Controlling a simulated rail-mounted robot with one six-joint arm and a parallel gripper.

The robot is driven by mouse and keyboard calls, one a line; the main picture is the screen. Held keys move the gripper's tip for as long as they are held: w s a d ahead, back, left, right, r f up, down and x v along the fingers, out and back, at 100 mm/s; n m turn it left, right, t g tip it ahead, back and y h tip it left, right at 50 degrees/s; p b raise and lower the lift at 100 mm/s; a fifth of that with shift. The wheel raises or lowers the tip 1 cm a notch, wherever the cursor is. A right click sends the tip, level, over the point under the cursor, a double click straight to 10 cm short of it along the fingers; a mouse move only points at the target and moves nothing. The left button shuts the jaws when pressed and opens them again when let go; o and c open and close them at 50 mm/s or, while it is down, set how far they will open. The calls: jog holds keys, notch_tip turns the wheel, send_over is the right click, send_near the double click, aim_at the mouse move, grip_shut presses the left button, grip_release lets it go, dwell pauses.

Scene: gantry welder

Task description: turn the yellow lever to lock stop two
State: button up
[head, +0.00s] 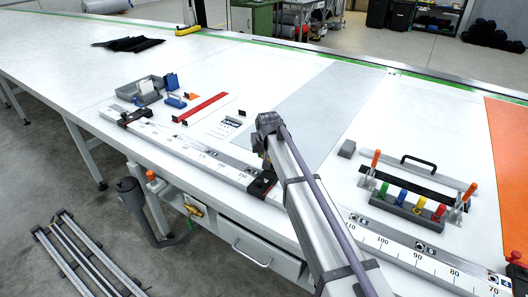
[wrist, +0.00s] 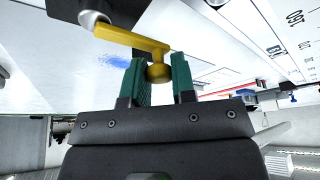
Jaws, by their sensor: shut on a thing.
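The yellow lever (wrist: 128,38) is in the wrist view, a bar running from a grey round pivot to a ball knob at its end. My gripper (wrist: 160,80) has its green fingers on either side of the knob and is shut on it. The pivot sits by a dark block (wrist: 90,8) at the top left. In the head view, my arm hides the gripper and most of the lever. A black stop (head: 262,187) sits on the white ruler rail (head: 205,157) just below my wrist. Another black stop (head: 135,118) is further left on the rail.
A grey tray (head: 147,97), blue pieces and a red strip (head: 207,107) lie left of my arm. On the right are a rack of coloured knobs (head: 408,205), orange-handled clamps and a black handle (head: 419,160). A drawer (head: 255,245) is below the table edge.

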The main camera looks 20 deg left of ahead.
jog(key=shift+c, duration=0.5)
jog(key=shift+w, duration=0.1)
jog(key=m, duration=0.2)
jog(key=w+m+h, duration=0.1)
jog(key=shift+w+d+m+t, duration=0.3)
jog(key=shift+d+m, duration=0.05)
jog(key=shift+m, duration=0.05)
jog(key=m, duration=0.1)
jog(key=w+d+m+h, duration=0.1)
jog(key=m, duration=0.1)
jog(key=shift+w+m+h, duration=0.15)
jog(key=shift+m+h, duration=0.15)
jog(key=d+m, duration=0.1)
jog(key=w+m+h, duration=0.1)
jog(key=m, duration=0.1)
jog(key=shift+d+m, duration=0.3)
jog(key=shift+d, duration=0.05)
jog(key=shift+d+m+g+h, duration=0.25)
jog(key=shift+d+m+h, duration=0.2)
jog(key=shift+m, duration=0.45)
jog(key=shift+d+m+g+h, duration=0.25)
jog(key=shift+d+m+h, duration=0.15)
jog(key=shift+m, duration=0.5)
